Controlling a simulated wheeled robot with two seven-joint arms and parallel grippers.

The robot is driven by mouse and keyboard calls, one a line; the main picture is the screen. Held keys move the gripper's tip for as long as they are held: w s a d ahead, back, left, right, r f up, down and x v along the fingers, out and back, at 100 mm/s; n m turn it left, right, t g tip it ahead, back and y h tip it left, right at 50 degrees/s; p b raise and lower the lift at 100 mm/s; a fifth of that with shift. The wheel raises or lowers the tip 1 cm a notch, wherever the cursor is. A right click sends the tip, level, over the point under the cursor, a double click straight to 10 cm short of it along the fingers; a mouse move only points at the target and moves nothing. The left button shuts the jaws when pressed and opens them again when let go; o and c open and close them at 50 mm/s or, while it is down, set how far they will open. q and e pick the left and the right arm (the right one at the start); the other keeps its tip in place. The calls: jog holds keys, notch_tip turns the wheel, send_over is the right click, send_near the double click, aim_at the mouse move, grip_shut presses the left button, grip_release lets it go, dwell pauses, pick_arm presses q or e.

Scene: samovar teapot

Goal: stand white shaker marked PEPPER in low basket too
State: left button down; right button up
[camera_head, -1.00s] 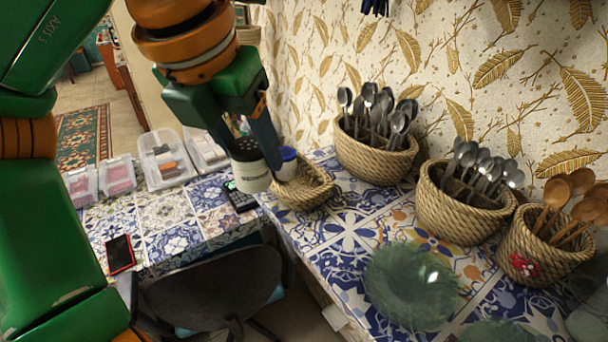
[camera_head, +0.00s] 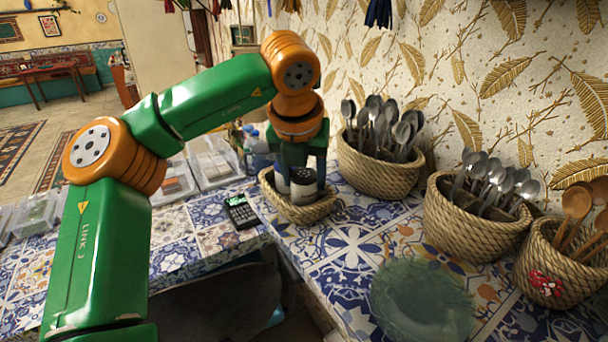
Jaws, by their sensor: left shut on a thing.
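The low woven basket (camera_head: 297,210) stands at the left end of the tiled counter against the wall side. My left gripper (camera_head: 303,178) points down over it and is shut on a white shaker with a dark holed top (camera_head: 303,188). The shaker is upright and inside the basket's outline; I cannot tell whether its base touches the bottom. Its marking is not readable. A second white and blue container (camera_head: 281,180) is in the basket to its left, partly hidden by the gripper. My right gripper is not in view.
Two taller baskets of metal spoons (camera_head: 380,165) (camera_head: 470,220) and one of wooden spoons (camera_head: 560,262) line the wall. A green glass plate (camera_head: 422,300) lies in front. A black phone-like device (camera_head: 240,212) and clear boxes (camera_head: 172,182) are at left. Bottles (camera_head: 258,152) stand behind the basket.

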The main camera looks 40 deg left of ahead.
pick_arm(q)
jog(key=shift+f, duration=0.55)
jog(key=shift+f+b, duration=0.2)
jog(key=shift+b, duration=0.3)
jog(key=shift+c, duration=1.9)
grip_release()
jog(key=shift+s+r, duration=0.1)
jog(key=shift+s, duration=0.05)
jog(key=shift+o, duration=0.9)
